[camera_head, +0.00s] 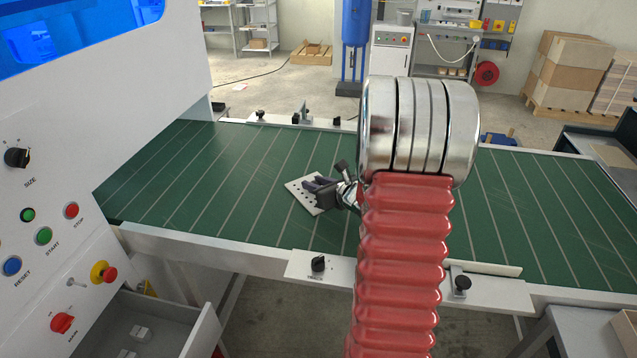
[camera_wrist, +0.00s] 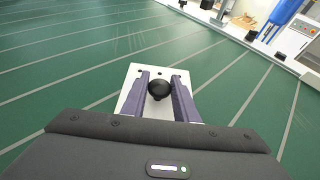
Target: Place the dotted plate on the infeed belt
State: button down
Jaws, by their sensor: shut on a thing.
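The dotted plate (camera_head: 300,199) is white with small dark dots. It lies over the green infeed belt (camera_head: 240,180), near the middle of its width, turned at an angle to the belt's stripes. I cannot tell if it touches the belt or hangs just above it. My gripper (camera_head: 311,186) reaches in from the right and covers part of the plate. In the wrist view, the dark fingers (camera_wrist: 159,82) are on either side of a black round knob (camera_wrist: 160,90), with the white plate (camera_wrist: 133,73) beyond and beneath it. The gripper is shut on the plate, seemingly by this knob.
White side rails with black clamp knobs (camera_head: 318,264) edge the belt. A white machine with a control panel (camera_head: 50,240) and an open drawer (camera_head: 165,325) stands at left. The belt around the plate is bare. Stacked cartons (camera_head: 570,70) stand at the back right.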

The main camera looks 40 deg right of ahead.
jog(key=shift+f, duration=0.1)
jog(key=c, duration=1.4)
grip_release()
jog(key=shift+s+r, duration=0.15)
jog(key=shift+r, duration=0.1)
jog(key=v, duration=1.1)
jog(key=shift+s+a, duration=0.1)
jog(key=shift+s, duration=0.2)
